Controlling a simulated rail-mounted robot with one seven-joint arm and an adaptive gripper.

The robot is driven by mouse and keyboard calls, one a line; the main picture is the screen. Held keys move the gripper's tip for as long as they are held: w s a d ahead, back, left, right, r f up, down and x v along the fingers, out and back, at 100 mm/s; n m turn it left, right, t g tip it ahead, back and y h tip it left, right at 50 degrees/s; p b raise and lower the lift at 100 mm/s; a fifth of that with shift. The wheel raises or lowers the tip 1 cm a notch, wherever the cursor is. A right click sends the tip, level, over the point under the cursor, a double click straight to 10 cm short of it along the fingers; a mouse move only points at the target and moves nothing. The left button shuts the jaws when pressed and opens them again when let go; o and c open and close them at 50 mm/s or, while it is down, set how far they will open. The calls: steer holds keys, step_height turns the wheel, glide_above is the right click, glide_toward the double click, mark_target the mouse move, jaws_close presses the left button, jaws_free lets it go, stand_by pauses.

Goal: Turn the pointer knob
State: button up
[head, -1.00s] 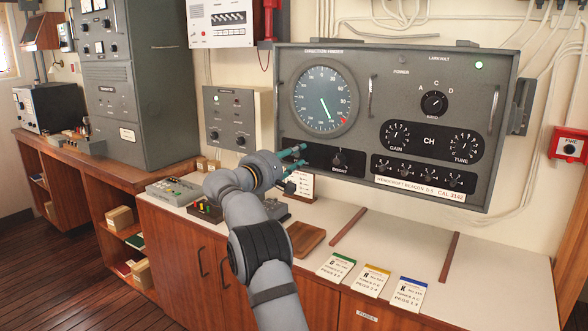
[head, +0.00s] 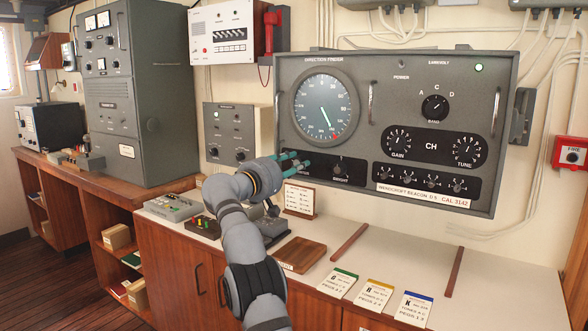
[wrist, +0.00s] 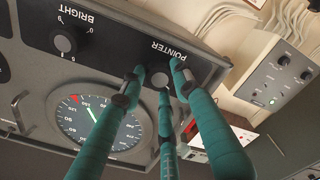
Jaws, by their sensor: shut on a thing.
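The pointer knob (wrist: 160,78) is a small round knob beside the POINTER label on the black strip of the grey direction finder panel (head: 372,75). My gripper (wrist: 160,80) has teal fingers closed around this knob in the wrist view. In the head view my gripper (head: 298,160) is at the lower left of the panel, and its fingers hide most of the knob. The round dial (head: 325,107) sits above the strip. Its green needle points down and right, close to the red mark; the dial also shows in the wrist view (wrist: 122,132).
The BRIGHT knob (wrist: 64,40) is beside the pointer knob on the same strip. A panel handle (wrist: 18,110) stands out near the dial. A grey wall box (head: 232,133) is left of the panel.

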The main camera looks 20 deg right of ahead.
steer(key=shift+m, duration=0.6)
steer(key=o, duration=1.2)
steer(key=shift+c, duration=0.2)
steer(key=v, duration=1.2)
steer(key=x, duration=1.2)
steer(key=shift+a, duration=0.1)
